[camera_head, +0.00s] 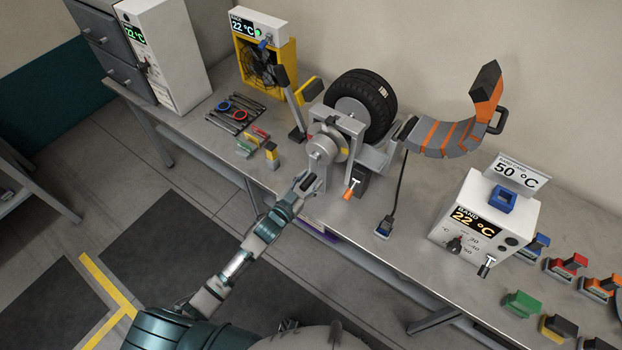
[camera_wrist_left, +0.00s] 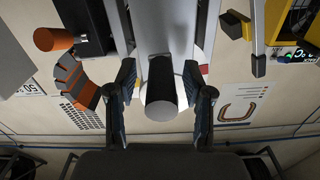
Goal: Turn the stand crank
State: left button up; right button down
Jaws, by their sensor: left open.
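The tyre stand (camera_head: 352,125) is a grey frame on the bench with a black tyre (camera_head: 372,100) behind it. A round grey disc (camera_head: 325,148) is on its near face. My left gripper (camera_head: 308,183) is just in front of and below this disc. In the left wrist view, the open left gripper (camera_wrist_left: 160,78) has one finger on each side of a dark cylindrical handle with a pale end (camera_wrist_left: 161,90), which looks like the crank grip. Gaps seem to show between fingers and handle; contact is not clear. The head view hides the handle behind the gripper. My right gripper is not in view.
An orange-tipped lever (camera_head: 350,190) is just right of the gripper, also visible in the wrist view (camera_wrist_left: 52,40). An orange-grey segmented arm (camera_head: 445,135) and a white temperature box (camera_head: 483,215) are farther right. A yellow fan unit (camera_head: 262,60) and small tools are left.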

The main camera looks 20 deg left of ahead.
pick_arm(q)
jog(key=shift+w+d, duration=0.1)
jog(key=shift+w, duration=0.4)
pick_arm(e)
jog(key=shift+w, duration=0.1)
pick_arm(q)
jog(key=shift+c, duration=0.3)
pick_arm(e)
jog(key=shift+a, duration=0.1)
pick_arm(q)
grip_shut()
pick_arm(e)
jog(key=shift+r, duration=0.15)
pick_arm(q)
jog(key=shift+r+p, duration=0.1)
jog(key=shift+p, duration=0.25)
jog(key=shift+s, duration=0.1)
jog(key=shift+d, duration=0.1)
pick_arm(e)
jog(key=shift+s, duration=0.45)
pick_arm(q)
jog(key=shift+d, duration=0.1)
